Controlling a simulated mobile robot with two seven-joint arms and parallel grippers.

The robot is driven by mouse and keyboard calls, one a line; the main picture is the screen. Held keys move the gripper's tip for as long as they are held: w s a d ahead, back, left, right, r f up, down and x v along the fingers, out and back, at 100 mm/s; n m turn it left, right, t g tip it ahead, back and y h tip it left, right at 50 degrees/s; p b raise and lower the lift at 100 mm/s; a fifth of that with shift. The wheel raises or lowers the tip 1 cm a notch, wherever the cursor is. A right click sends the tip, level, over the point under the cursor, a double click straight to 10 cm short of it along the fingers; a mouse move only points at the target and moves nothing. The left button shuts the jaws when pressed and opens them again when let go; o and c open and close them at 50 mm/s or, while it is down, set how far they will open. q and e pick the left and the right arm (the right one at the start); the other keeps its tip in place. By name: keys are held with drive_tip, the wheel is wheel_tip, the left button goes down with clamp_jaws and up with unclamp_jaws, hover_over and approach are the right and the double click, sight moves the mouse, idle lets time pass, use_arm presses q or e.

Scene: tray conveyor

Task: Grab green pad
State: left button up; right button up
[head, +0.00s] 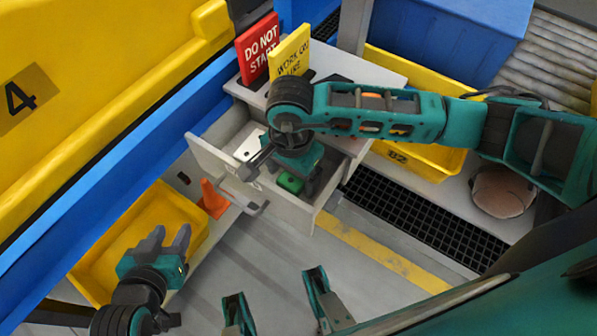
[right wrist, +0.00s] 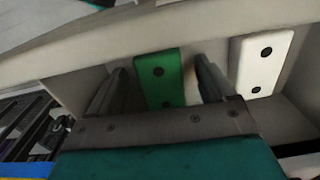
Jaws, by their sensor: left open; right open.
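The green pad (head: 290,182) lies in the open white drawer (head: 225,160), partly covered by my right gripper in the head view. In the right wrist view the pad (right wrist: 166,85) is a green block with dark round spots. My right gripper (right wrist: 160,72) is open, with one finger on each side of the pad; I cannot tell whether they touch it. In the head view the right gripper (head: 285,168) is down at the drawer. My left gripper (head: 170,240) is open and empty above the yellow tray at lower left.
A white pad (right wrist: 262,62) lies beside the green one and shows in the head view (head: 250,145). The yellow tray (head: 190,205) and an orange cone (head: 213,198) are at left. Red (head: 258,48) and yellow (head: 290,52) signs stand behind the drawer. Another yellow bin (head: 425,165) is at right.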

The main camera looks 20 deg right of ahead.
drive_tip(key=c, duration=1.2)
drive_tip(key=shift+o, duration=0.2)
drive_tip(key=shift+r, duration=0.1)
